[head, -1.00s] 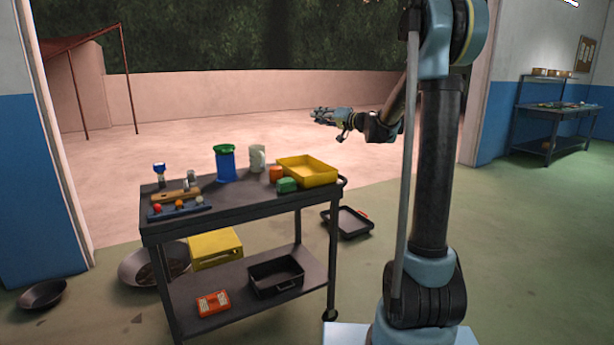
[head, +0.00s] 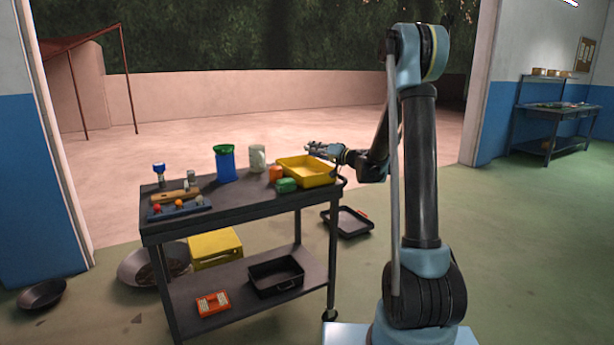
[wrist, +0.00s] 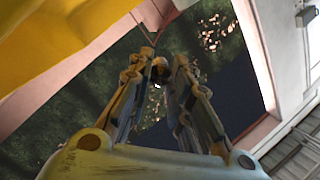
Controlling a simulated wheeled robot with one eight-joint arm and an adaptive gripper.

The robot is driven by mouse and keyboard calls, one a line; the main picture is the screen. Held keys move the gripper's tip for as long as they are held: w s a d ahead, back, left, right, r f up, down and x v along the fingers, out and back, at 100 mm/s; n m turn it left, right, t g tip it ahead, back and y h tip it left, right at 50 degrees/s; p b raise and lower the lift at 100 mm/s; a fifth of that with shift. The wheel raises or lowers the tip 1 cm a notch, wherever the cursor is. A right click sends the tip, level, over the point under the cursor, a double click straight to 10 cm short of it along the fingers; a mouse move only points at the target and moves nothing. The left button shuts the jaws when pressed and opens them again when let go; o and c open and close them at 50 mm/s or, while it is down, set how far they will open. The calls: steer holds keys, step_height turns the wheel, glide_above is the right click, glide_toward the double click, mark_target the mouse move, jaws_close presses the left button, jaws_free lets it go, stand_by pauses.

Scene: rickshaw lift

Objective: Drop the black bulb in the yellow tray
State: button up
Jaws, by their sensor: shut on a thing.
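The yellow tray (head: 318,181) stands on the right end of the cart's top. It also fills the upper left of the wrist view (wrist: 50,35). My gripper (head: 312,149) is level, at the tray's far right side and at about rim height or a little above; the exact gap cannot be told. In the wrist view my gripper (wrist: 160,75) is shut on a small dark, rounded thing, the black bulb (wrist: 160,68), held at the fingertips. The bulb is too small to make out in the head view.
A black tray (head: 347,221) lies on the floor.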

steer(key=shift+f, duration=0.65)
steer(key=o, duration=0.8)
steer(key=shift+o, duration=0.2)
steer(key=v, duration=1.2)
steer(key=shift+f, duration=0.1)
